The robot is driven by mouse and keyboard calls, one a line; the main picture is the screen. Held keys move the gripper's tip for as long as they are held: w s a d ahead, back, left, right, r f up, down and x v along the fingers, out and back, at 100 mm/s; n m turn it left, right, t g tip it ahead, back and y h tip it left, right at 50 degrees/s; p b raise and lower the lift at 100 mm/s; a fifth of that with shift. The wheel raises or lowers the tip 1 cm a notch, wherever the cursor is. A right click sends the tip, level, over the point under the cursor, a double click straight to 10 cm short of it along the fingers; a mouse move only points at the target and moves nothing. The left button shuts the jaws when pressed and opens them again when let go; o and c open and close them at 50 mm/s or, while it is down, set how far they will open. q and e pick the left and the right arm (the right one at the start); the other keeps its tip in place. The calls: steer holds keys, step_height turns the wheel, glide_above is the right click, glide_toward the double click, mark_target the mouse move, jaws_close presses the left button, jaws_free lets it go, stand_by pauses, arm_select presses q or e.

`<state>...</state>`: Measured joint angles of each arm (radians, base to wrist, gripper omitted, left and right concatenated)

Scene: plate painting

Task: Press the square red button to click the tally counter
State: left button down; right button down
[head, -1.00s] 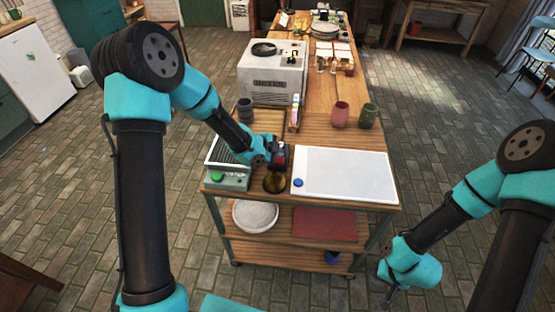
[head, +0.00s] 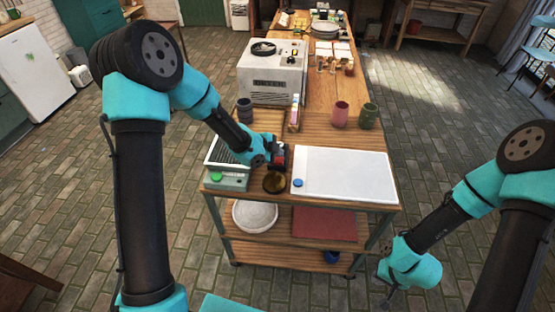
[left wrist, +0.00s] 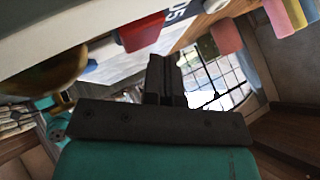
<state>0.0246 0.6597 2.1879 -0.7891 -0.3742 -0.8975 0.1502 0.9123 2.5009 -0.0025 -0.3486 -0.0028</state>
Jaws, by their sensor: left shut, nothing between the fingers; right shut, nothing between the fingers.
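The tally counter is a small dark box (head: 284,148) on the table between the green-buttoned scale and the white board. Its red button (head: 279,158) shows beside my left gripper (head: 275,159). In the left wrist view, the red button (left wrist: 142,32) is close to the tips of my left gripper (left wrist: 165,65), whose fingers are together and empty; the counter's display (left wrist: 178,10) reads "05" in part. I cannot tell whether the fingers touch the button. My right gripper (head: 387,298) is shut and empty, low at the right, away from the table.
A scale with a green button (head: 216,176) stands left and a round amber-brown dish (head: 275,182) in front of the counter. A white board with a blue knob (head: 345,174) lies right. A bottle (head: 295,112), cups (head: 340,114) and a white machine (head: 272,78) stand behind.

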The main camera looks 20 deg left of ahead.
mark_target(278, 162)
arm_select(q)
steer(key=shift+s+f+g, duration=0.3)
steer(key=shift+s+f, duration=0.35)
steer(key=shift+f, duration=0.2)
steer(key=shift+w+d+r, duration=0.1)
steer(key=shift+r, duration=1.25)
steer(key=shift+w+r, duration=0.1)
steer(key=shift+r, duration=1.25)
steer(key=shift+d, duration=0.1)
